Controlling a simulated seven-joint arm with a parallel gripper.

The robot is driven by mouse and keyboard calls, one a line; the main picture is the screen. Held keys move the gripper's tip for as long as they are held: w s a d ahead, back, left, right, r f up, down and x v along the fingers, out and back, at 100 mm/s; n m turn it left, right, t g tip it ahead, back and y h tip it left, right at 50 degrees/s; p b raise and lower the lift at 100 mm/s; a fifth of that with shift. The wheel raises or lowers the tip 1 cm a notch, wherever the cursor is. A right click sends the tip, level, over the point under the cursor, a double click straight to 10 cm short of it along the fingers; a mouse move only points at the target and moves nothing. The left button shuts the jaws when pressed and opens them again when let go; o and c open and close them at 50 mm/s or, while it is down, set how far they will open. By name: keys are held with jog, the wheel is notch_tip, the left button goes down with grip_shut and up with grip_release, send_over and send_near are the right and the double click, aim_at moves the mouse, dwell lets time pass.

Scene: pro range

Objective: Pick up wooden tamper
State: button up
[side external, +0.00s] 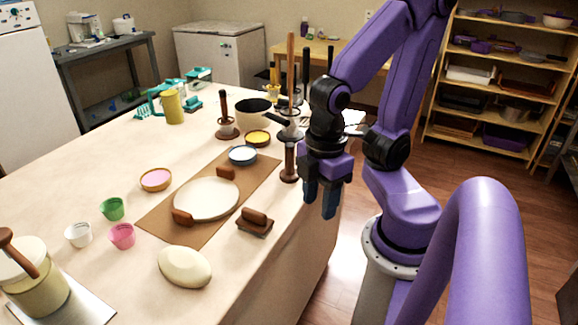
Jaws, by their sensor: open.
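My gripper (320,203) hangs over the right edge of the table, fingers pointing down, open with nothing between them. An upright brown wooden piece with a round foot (289,163) stands on the table just left of my gripper, apart from it; it looks like a wooden tamper. Another upright piece with a dark wooden handle and a wide round base (227,117) stands farther back and left. I cannot tell for sure which of the two is the tamper.
A brown mat (159,220) holds a cream disc (206,198) with wooden handles. A brown block tool (255,223), a dough lump (185,267) and small cups (122,236) lie nearby. A tall stand (290,60) and dark pot (253,110) are behind.

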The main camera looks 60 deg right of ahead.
jog(key=shift+o, duration=1.2)
